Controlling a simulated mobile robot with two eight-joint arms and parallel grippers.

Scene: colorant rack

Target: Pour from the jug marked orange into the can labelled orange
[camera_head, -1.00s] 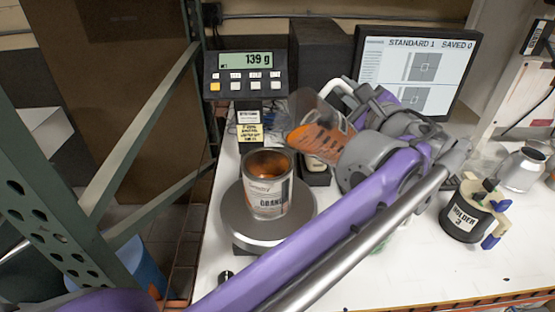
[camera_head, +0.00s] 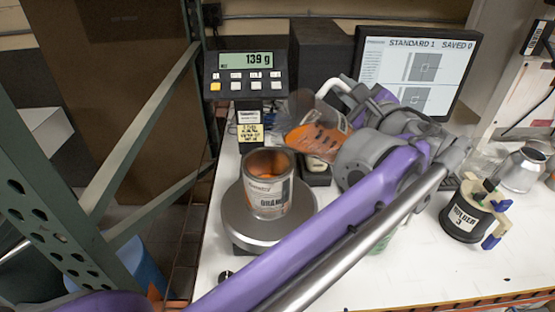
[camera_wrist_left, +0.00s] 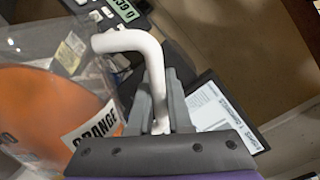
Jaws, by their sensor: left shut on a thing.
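The can labelled orange (camera_head: 272,203) stands upright and open on the scale's round plate, with orange showing inside. The clear jug (camera_head: 308,112) holds orange colorant (camera_head: 318,140) and is tilted to the left, its mouth side above and just right of the can. No stream is visible between them. My left gripper (camera_head: 350,92) is shut on the jug's white handle, seen also in the left wrist view (camera_wrist_left: 135,42). There the jug's label (camera_wrist_left: 95,125) reads "ORANGE". My right gripper is not in view.
A monitor (camera_head: 418,65) stands behind my arm. A black holder (camera_head: 466,218) and a metal cup (camera_head: 520,170) stand at right.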

